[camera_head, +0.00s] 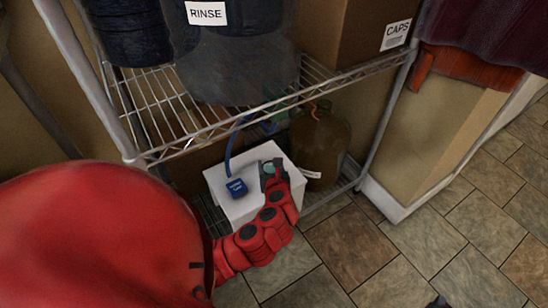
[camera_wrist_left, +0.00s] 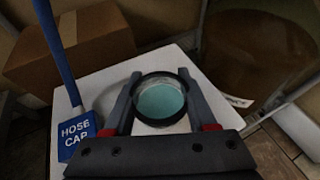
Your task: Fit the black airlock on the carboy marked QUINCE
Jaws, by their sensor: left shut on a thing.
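My left gripper (camera_head: 270,172) reaches in below the wire shelf, over a white box. In the left wrist view the gripper (camera_wrist_left: 160,100) is shut on a round piece with a black rim and a teal middle (camera_wrist_left: 160,101); it looks like the black airlock, seen end-on. A brown carboy (camera_head: 324,150) stands just right of the gripper, apart from it. Its white label (camera_head: 311,174) is too small to read. An orange-red piece (camera_head: 317,108) shows at its neck. The carboy (camera_wrist_left: 255,45) is also at upper right in the wrist view.
The white box (camera_head: 238,207) carries a blue HOSE CAP tag (camera_head: 236,188) on a blue strip. A wire shelf (camera_head: 190,130) with a RINSE vessel (camera_head: 235,55) and a CAPS carton (camera_head: 368,25) overhangs the carboy. A brown carton (camera_wrist_left: 75,62) stands behind the box.

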